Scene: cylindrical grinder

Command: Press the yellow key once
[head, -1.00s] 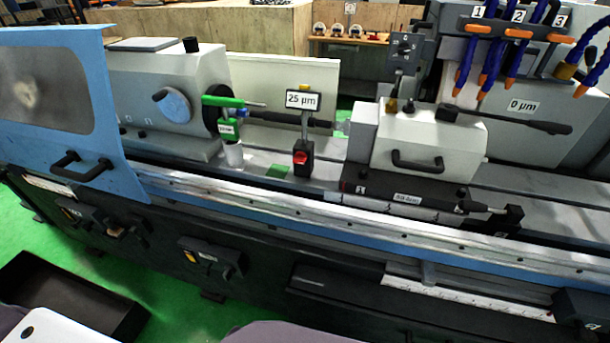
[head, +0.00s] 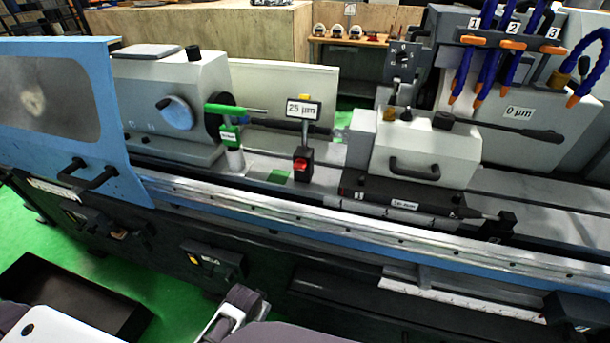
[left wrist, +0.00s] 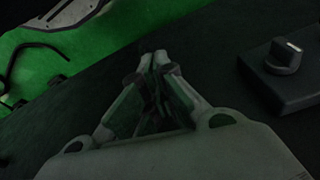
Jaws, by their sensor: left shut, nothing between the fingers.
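The yellow key (head: 194,260) is a small yellow patch at the left end of a black control box (head: 222,262) on the machine's dark front, in the head view. My left gripper (left wrist: 160,58) is shut and empty in the left wrist view, with its fingertips together over a dark surface. A grey and black part of my arm shows at the bottom of the head view, below and right of the control box and apart from the key in the picture. The key is not visible in the left wrist view. My right gripper is not in view.
A dark box with a round knob (left wrist: 286,55) lies right of my left gripper in the wrist view. A blue door with a black handle (head: 88,178) is at the left. A black tray (head: 65,300) stands on the green floor. Another control box (head: 120,220) is further left.

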